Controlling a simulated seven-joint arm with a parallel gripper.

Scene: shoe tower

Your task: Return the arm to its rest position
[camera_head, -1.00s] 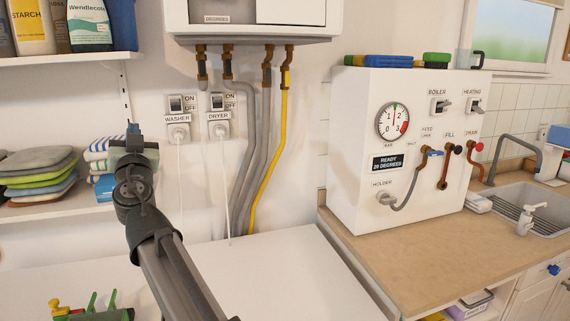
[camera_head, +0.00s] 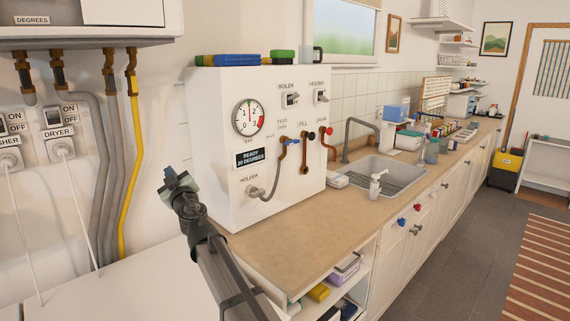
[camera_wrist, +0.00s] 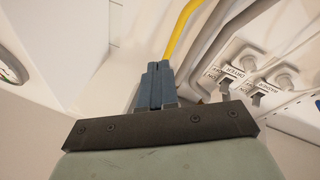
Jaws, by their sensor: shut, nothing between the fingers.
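My gripper (camera_head: 170,173) is raised at the end of my arm in the head view, in front of the left side of the white boiler control box (camera_head: 222,185). It appears above the gap between the white appliance top and the counter. In the wrist view my gripper (camera_wrist: 154,69) shows its two blue-grey fingers together, shut and empty. The fingers point towards the wall, where a yellow pipe (camera_wrist: 177,35) and grey pipes run. I cannot tell how close they are to the box.
The white appliance top (camera_head: 135,283) at lower left is bare. Washer and dryer switches and plugs (camera_head: 62,147) are on the left wall. Open floor (camera_head: 460,240) lies at right.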

